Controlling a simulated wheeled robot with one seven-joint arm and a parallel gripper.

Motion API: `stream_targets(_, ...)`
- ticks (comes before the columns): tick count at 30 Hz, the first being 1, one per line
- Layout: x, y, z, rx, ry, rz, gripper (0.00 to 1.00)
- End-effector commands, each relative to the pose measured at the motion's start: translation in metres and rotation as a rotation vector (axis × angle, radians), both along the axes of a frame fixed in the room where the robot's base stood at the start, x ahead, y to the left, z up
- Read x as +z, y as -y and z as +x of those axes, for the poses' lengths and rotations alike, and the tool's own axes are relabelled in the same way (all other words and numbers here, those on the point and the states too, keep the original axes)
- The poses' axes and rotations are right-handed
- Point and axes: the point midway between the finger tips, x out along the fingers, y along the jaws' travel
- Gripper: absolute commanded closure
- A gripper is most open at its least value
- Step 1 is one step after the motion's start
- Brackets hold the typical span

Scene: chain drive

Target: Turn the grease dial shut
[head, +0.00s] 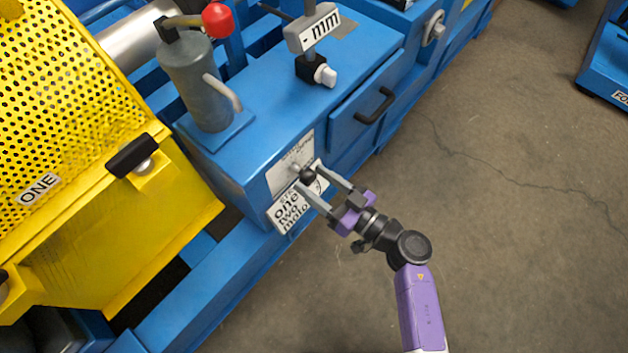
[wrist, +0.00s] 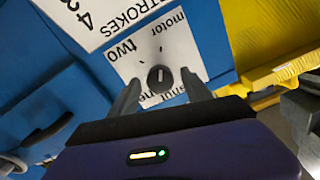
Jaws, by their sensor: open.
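A small dark round knob (head: 307,174) stands out from the front of a blue cabinet, by a white plate (head: 291,212) with words such as "one", "two" and "motor". In the wrist view the knob (wrist: 160,76) has a pale line across its face. I see no readable grease marking, so I cannot tell whether this is the grease dial. My gripper (head: 320,183) is open in front of the plate, with one finger on each side of the knob. The wrist view shows gaps between the fingers (wrist: 158,92) and the knob.
A grey cylinder (head: 195,85) with a red-ball lever (head: 217,20) stands on the cabinet. A white knob (head: 325,75) sits under an "mm" sign (head: 313,31). A drawer handle (head: 375,106) juts out nearby. A yellow perforated guard (head: 60,110) is at left.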

Motion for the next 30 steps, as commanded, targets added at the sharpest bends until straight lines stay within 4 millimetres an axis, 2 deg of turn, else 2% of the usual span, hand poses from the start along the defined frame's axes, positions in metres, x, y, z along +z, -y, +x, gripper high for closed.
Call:
stream_targets(10,-0.0001,-0.0049,0.0037,-0.001,-0.001,0.000,0.43)
stream_targets(11,-0.0001,-0.0049,0.0037,-0.001,-0.001,0.000,0.45)
stream_targets(19,0.0000,-0.0048,0.0035,-0.001,-0.001,0.000,0.98)
stream_targets(30,0.0013,-0.0049,0.0032,-0.001,0.037,-0.030,1.00)
